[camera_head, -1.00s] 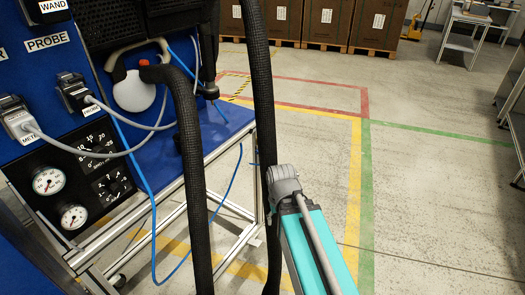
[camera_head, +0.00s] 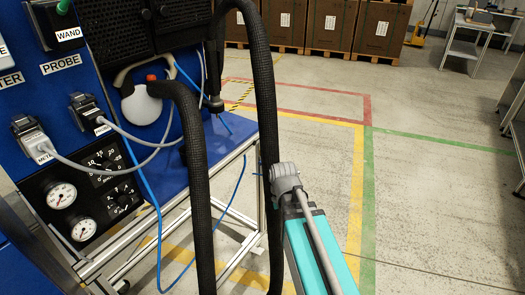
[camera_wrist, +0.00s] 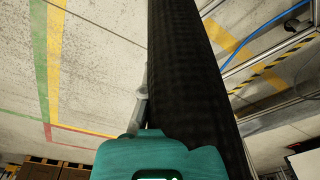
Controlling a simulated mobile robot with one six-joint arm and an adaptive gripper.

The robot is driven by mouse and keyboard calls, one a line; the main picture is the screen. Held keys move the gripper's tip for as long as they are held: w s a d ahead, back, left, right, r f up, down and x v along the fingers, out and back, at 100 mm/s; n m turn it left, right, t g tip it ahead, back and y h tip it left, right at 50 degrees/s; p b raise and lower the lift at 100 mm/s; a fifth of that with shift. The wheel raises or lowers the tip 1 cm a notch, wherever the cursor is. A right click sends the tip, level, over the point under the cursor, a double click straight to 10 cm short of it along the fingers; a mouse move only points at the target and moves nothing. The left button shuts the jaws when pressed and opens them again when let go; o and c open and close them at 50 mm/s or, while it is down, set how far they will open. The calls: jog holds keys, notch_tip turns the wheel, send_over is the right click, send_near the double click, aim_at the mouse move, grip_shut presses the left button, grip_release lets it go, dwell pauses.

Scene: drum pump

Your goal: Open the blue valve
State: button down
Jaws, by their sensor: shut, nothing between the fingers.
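I cannot make out a blue valve in any view. In the wrist view my gripper (camera_wrist: 143,95) shows as a teal body at the bottom with a grey finger part reaching up. The fingers are shut and empty, and their tips are partly hidden. A thick black ribbed hose (camera_wrist: 190,80) passes close beside them on the right; whether they touch is unclear. In the head view my teal arm with a grey joint rises from the bottom, beside the black hose (camera_head: 262,80). The blue control panel (camera_head: 78,75) stands at the left.
The panel carries gauges (camera_head: 61,196), black dials (camera_head: 104,162) and plugged grey cables. A white orange-topped container (camera_head: 142,105) hangs by the blue bench top (camera_head: 232,140). A blue tube (camera_head: 143,185) loops below. Brown crates (camera_head: 333,28) stand behind.

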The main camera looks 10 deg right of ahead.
jog(key=w+r+n+t+y+p, duration=0.1)
jog(key=w+r+n+p, duration=0.6)
jog(key=w+r+p, duration=1.3)
notch_tip(320, 180, up, 2)
jog(key=shift+w+a+n+p, duration=0.15)
jog(key=shift+w+n+p, duration=0.2)
jog(key=shift+w, duration=0.5)
jog(key=shift+f, duration=0.15)
jog(key=b, duration=1)
send_over(263, 160)
notch_tip(263, 160, down, 10)
jog(key=shift+w+a+f+b, duration=0.1)
jog(key=shift+a+f+b, duration=0.05)
jog(key=shift+f+b, duration=1.7)
jog(key=shift+r, duration=0.1)
jog(key=shift+d+t, duration=0.25)
jog(key=shift+t, duration=0.05)
